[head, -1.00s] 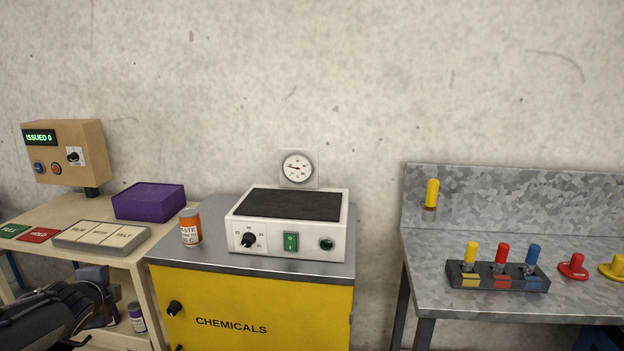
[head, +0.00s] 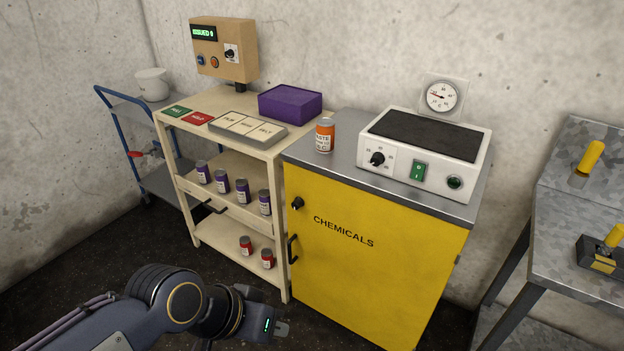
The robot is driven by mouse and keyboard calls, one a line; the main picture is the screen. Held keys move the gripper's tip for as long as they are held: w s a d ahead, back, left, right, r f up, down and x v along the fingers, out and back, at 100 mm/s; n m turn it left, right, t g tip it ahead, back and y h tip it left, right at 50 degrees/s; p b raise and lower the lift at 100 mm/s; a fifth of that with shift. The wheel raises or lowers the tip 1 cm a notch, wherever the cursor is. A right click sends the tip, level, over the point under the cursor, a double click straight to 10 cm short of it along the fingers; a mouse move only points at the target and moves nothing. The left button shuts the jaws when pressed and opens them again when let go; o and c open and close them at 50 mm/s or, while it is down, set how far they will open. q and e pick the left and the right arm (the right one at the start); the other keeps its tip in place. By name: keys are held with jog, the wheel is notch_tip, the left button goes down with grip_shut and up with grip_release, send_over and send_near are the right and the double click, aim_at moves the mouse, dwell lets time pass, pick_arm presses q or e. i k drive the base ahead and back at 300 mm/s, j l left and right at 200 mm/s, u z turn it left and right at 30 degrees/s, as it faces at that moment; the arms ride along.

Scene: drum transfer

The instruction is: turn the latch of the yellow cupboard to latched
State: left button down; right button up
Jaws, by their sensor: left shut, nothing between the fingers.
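The yellow cupboard (head: 375,268), marked CHEMICALS, stands right of centre with its door looking shut. Its latch, a black knob (head: 297,203), sits at the upper left of the door. A black handle (head: 292,249) is below it. Which way the latch is turned is too small to tell. My left gripper (head: 281,329) is shut and empty at the bottom of the view, below and in front of the cupboard's lower left side, apart from it. My right gripper is not in view.
A cream shelf rack (head: 190,227) with several small jars stands left of the cupboard. A white hotplate (head: 402,179) and an orange jar (head: 325,136) are on the cupboard top. A metal bench (head: 573,241) is at right. Dark floor lies open in front.

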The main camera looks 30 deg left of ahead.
aim_at(298, 202)
jog(key=u, duration=1.05)
jog(key=i+u, duration=0.5)
jog(key=i, duration=0.25)
